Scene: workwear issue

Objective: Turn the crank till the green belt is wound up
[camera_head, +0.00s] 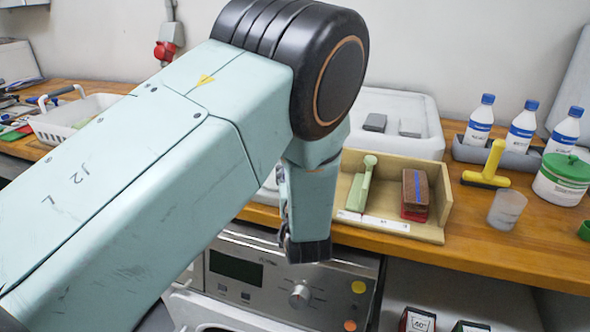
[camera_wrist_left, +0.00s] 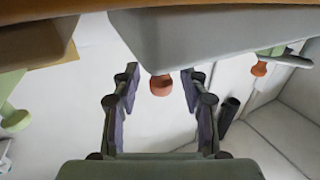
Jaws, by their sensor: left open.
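In the left wrist view my left gripper (camera_wrist_left: 160,80) is open, with its two fingers spread apart. A small orange-red knob (camera_wrist_left: 160,87) shows between the fingertips, below a pale grey body (camera_wrist_left: 200,38). It may be the crank's knob, but I cannot tell for sure. No finger is seen closed on it. A green piece (camera_wrist_left: 270,50) with another orange knob (camera_wrist_left: 259,69) shows at the upper right; I cannot tell whether it is the green belt. In the head view my left arm covers the middle, and neither crank nor belt can be made out. My right gripper is not in view.
A white basket (camera_head: 85,112) is at left. A machine (camera_head: 275,275) sits below the bench.

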